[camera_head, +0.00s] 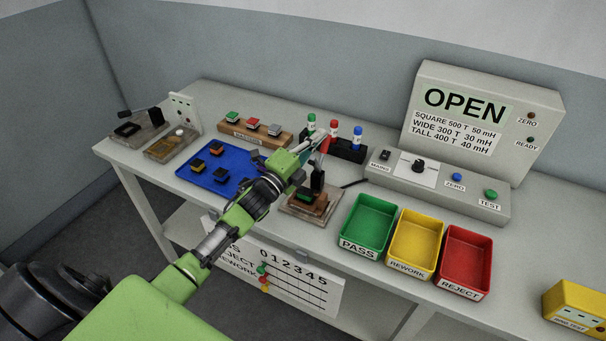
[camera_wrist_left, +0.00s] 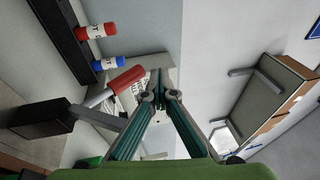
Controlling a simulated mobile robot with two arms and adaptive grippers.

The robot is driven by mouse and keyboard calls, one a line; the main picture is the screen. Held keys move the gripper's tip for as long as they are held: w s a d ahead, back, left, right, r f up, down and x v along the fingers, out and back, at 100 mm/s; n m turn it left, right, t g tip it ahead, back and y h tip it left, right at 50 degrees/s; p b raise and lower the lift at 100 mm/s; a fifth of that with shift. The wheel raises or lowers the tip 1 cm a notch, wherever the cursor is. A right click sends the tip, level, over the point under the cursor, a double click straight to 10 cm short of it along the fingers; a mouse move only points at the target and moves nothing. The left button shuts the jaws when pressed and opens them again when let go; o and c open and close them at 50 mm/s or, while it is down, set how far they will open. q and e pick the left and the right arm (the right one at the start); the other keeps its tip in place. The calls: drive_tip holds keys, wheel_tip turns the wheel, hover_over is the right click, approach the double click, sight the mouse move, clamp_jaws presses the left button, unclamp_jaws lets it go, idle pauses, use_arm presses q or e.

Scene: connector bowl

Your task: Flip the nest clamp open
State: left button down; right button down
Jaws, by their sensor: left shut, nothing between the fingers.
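The nest clamp has a red handle (camera_head: 325,146) that points up from a black post (camera_head: 318,178) on the nest base (camera_head: 309,203). In the left wrist view the red handle (camera_wrist_left: 125,80) lies on a metal rod leading to the black clamp body (camera_wrist_left: 42,118). My left gripper (camera_head: 320,136) is at the top of the handle, its fingers together and empty. In the left wrist view its fingertips (camera_wrist_left: 161,93) are just beside the handle's end; I cannot tell if they touch. My right gripper is out of view.
Red and blue capped bottles stand in a black rack (camera_head: 348,150) behind the clamp. A blue tray (camera_head: 207,185) with small parts lies left. The green PASS bin (camera_head: 368,222) is close on the right. The tester (camera_head: 462,120) behind reads OPEN.

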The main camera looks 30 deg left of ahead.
sight(323, 142)
use_arm(q)
drive_tip(key=f+b, duration=0.1)
drive_tip(key=w+f, duration=0.1)
drive_tip(key=f, duration=0.1)
drive_tip(key=shift+w+b, duration=0.15)
drive_tip(key=shift+b, duration=0.25)
drive_tip(key=shift+w+f, duration=0.3)
drive_tip(key=shift+w, duration=0.25)
drive_tip(key=shift+w+f, duration=0.3)
drive_tip(key=shift+w, duration=0.25)
drive_tip(key=shift+r+b, duration=0.3)
drive_tip(key=shift+r, duration=0.15)
drive_tip(key=shift+r, duration=0.1)
